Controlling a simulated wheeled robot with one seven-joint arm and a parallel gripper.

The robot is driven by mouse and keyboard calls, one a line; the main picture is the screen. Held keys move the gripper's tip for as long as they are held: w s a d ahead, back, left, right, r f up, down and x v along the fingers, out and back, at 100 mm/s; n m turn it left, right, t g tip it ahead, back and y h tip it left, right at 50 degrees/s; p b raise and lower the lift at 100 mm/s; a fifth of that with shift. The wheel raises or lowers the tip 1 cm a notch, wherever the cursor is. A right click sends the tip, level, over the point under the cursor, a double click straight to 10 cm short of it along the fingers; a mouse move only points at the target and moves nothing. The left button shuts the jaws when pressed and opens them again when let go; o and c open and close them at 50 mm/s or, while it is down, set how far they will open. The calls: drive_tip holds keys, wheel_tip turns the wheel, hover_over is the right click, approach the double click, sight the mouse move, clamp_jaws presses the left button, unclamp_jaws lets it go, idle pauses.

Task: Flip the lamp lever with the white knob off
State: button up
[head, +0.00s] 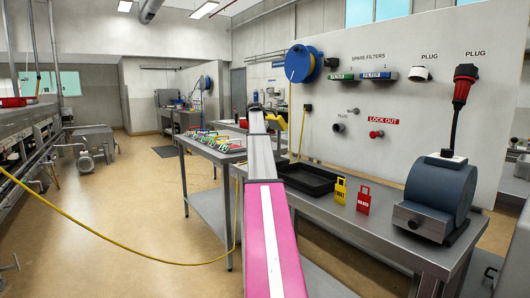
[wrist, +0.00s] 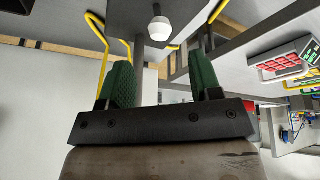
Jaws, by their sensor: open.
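A white knob (wrist: 159,29) shows at the top middle of the wrist view, in front of a grey surface. It appears on a short dark stem; which way the lever is flipped I cannot tell. My gripper (wrist: 163,70) has two green ridged fingers spread apart with nothing between them. The knob shows just beyond the fingertips, roughly in line with the gap, and looks apart from both fingers. In the head view I cannot make out the knob or lever; my pink and grey arm reaches forward there and covers part of the scene.
Yellow bars (wrist: 101,42) run beside the knob. In the head view, a workbench holds a black tray (head: 307,180), yellow and red tags (head: 363,199) and a blue-grey machine (head: 440,192). A table (head: 203,151) stands left of my arm.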

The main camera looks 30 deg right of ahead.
drive_tip(key=x, duration=0.8)
drive_tip(key=shift+d+f, duration=0.1)
drive_tip(key=shift+f, duration=0.1)
